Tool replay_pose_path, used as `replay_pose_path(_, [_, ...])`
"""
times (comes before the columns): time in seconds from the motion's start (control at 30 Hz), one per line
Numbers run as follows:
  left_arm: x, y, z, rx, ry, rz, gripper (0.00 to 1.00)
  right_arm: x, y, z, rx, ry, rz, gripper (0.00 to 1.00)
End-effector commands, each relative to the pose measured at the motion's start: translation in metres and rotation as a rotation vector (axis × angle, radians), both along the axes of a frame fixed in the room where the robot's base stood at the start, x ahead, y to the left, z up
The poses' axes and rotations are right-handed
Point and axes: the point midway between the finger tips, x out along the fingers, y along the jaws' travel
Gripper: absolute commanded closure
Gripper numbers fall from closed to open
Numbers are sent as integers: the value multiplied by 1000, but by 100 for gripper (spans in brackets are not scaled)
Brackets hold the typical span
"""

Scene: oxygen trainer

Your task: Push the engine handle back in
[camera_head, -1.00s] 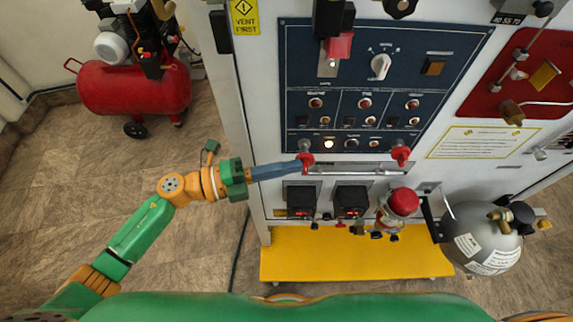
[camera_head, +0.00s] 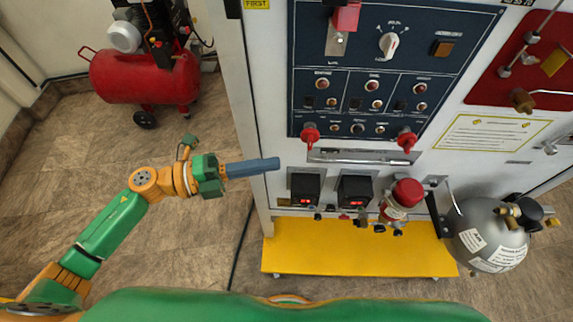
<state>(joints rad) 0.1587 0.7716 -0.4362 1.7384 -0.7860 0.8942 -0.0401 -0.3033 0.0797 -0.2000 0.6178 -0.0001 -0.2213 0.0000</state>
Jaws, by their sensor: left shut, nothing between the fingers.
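Two red handles sit low on the dark blue panel (camera_head: 385,75): a left red handle (camera_head: 310,135) and a right red handle (camera_head: 406,140). No label on either is legible, so I cannot tell by name which is the engine handle. The left one sits close against the panel, about level with the right one. My left gripper (camera_head: 277,164) is shut and empty. Its blue fingers point right, with the tip a little left of and below the left red handle, apart from it. My right gripper is not in view.
A silver bar (camera_head: 358,161) runs below the red handles. Under it are two black boxes with red displays (camera_head: 306,190) and a red-capped jar (camera_head: 407,193). A yellow step (camera_head: 355,248) juts from the cabinet base. A grey tank (camera_head: 487,237) stands right; a red compressor (camera_head: 146,80) stands left.

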Motion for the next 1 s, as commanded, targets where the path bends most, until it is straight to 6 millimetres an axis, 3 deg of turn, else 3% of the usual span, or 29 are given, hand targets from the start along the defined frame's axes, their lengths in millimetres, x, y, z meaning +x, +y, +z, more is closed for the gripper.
replay_pose_path(0.1, [-6, 22, -6, 3, 3, 1, 100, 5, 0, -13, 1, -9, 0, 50])
replay_pose_path(0.3, [-12, 45, -3, 2, 1, 0, 100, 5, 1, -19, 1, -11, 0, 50])
replay_pose_path(0.83, [-11, 49, 0, -4, 5, 6, 100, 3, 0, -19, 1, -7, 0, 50])
replay_pose_path(0.93, [16, 62, -14, -78, 97, 154, 100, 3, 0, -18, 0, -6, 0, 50])
replay_pose_path(1.0, [50, 88, -47, -181, 255, 384, 100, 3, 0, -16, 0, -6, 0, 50])
